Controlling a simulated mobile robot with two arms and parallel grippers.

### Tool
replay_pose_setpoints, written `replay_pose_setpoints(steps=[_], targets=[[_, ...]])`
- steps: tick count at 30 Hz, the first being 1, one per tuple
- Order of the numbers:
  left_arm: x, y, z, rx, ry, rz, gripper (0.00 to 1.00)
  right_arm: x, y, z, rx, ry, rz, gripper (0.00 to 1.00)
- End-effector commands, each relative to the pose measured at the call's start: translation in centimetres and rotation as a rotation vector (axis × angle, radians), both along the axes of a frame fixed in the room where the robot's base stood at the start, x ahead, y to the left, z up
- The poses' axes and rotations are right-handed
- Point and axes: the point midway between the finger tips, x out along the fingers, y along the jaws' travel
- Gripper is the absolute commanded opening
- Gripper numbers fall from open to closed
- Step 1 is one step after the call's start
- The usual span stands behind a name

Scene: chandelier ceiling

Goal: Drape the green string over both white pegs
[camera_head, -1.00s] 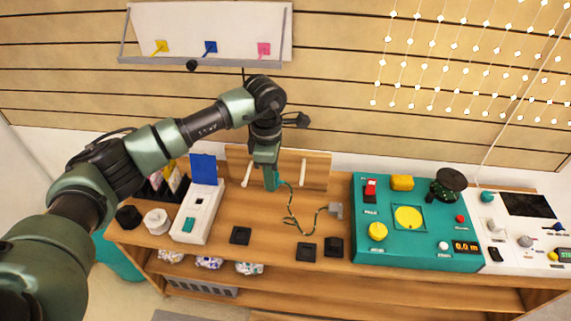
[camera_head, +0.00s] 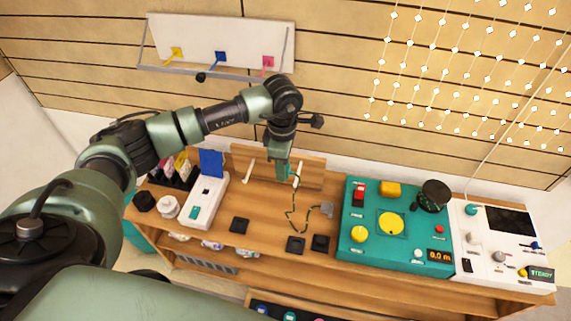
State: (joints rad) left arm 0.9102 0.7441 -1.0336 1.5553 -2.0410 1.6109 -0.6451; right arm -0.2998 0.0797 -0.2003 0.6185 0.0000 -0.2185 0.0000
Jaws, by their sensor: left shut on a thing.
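My left gripper (camera_head: 283,172) points down at the wooden peg board (camera_head: 262,160) at the back of the table. It is shut on one end of the green string (camera_head: 294,213), near the right peg. The left white peg (camera_head: 248,172) is bare, to the left of the gripper. The right white peg (camera_head: 297,174) stands just right of the gripper; whether the string touches it I cannot tell. My right gripper is not in view.
A teal console (camera_head: 400,228) stands right of the string. A white box with a blue lid (camera_head: 203,200) stands on the left. Black square blocks (camera_head: 240,225) lie near the front edge. Wood between them is clear.

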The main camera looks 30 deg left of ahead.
Motion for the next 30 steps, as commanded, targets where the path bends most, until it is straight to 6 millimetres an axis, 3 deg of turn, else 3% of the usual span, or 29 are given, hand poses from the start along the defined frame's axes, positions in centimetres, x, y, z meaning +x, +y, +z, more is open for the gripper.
replay_pose_setpoints(steps=[21, 30], targets=[[0.0, -0.1, -8.2, -0.001, 0.002, -0.001, 0.0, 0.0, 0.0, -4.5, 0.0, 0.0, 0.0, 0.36], [0.0, 0.0, -9.4, -0.001, 0.0, 0.0, 0.0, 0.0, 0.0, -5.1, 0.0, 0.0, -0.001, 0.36]])
